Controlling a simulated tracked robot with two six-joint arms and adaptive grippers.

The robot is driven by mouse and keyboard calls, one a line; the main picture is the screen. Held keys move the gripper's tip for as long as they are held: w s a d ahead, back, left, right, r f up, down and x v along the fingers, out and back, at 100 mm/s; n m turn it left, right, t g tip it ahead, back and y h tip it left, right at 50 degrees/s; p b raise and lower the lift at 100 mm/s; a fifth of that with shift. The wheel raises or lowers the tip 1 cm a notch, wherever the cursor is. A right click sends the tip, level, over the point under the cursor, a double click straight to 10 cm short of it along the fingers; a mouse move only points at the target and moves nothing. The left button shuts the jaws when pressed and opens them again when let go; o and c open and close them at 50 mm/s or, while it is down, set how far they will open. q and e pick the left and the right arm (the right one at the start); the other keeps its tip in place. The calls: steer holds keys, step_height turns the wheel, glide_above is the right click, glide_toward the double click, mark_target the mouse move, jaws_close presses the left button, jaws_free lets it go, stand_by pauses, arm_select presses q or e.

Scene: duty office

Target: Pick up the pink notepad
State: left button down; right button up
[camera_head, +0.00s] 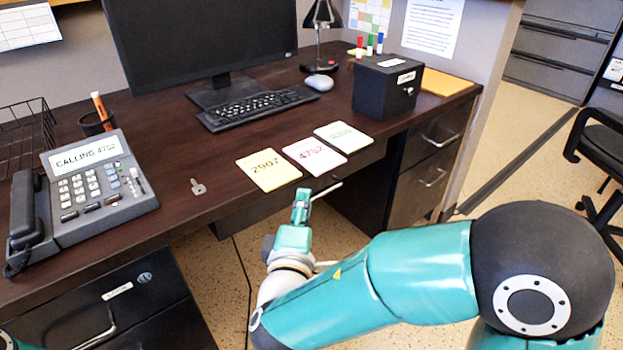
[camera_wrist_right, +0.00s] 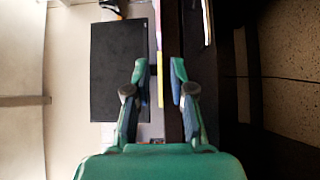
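The pink notepad (camera_head: 314,157), marked with a number that looks like 4752, lies flat near the front edge of the desk. It sits between a yellow notepad (camera_head: 268,170) marked 2907 and a pale green notepad (camera_head: 343,137). My right gripper (camera_head: 301,202) is in front of the desk edge, just below the pink and yellow notepads in the picture, and apart from them. In the right wrist view its two fingers (camera_wrist_right: 158,75) are spread with nothing held between them; the desk edge shows beyond the gap. My left gripper is not in view.
A desk phone (camera_head: 95,185) and a small key (camera_head: 198,187) lie left of the notepads. A keyboard (camera_head: 258,106), mouse (camera_head: 319,83) and black box (camera_head: 387,86) stand behind them. Drawers (camera_head: 428,170) are below on the right.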

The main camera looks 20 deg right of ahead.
steer(key=p, duration=0.3)
glide_toward(312, 163)
steer(key=x, duration=0.3)
steer(key=b+x, duration=0.2)
steer(key=shift+w+d+f, duration=0.15)
steer(key=shift+w+f, duration=0.15)
steer(key=shift+f, duration=0.05)
steer(key=shift+w, duration=0.1)
jaws_close()
